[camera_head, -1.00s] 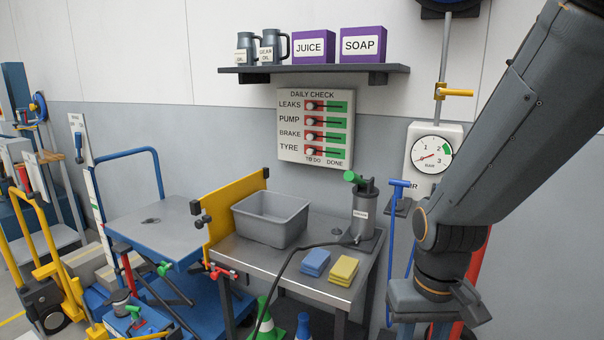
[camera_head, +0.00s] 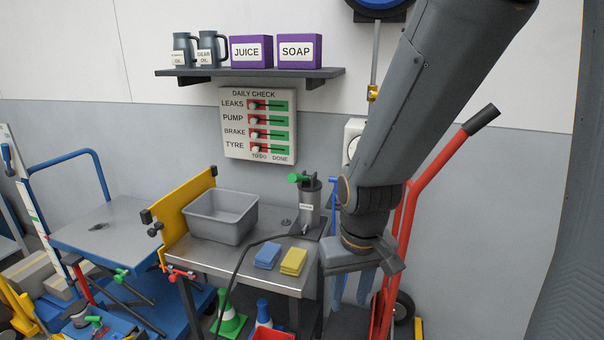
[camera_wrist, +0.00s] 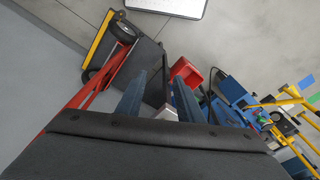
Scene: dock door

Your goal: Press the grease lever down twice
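The grease pump (camera_head: 309,204) is a dark grey upright cylinder at the back right of the metal bench. A green grip (camera_head: 299,178) sits at its top left, on what looks like its lever. A black hose runs from it across the bench. My gripper (camera_head: 352,287) points down to the right of the bench's right edge, lower than the pump and apart from it. Its two blue fingers are spread with nothing between them, as the wrist view (camera_wrist: 160,92) also shows. The wrist view does not show the pump.
On the bench (camera_head: 215,258) are a grey bin (camera_head: 221,217), blue (camera_head: 267,256) and yellow (camera_head: 293,262) sponges. A yellow panel (camera_head: 172,222) stands at its left. A red hand truck (camera_head: 415,190) stands right of my arm. A shelf (camera_head: 250,74) and check board (camera_head: 258,127) hang above.

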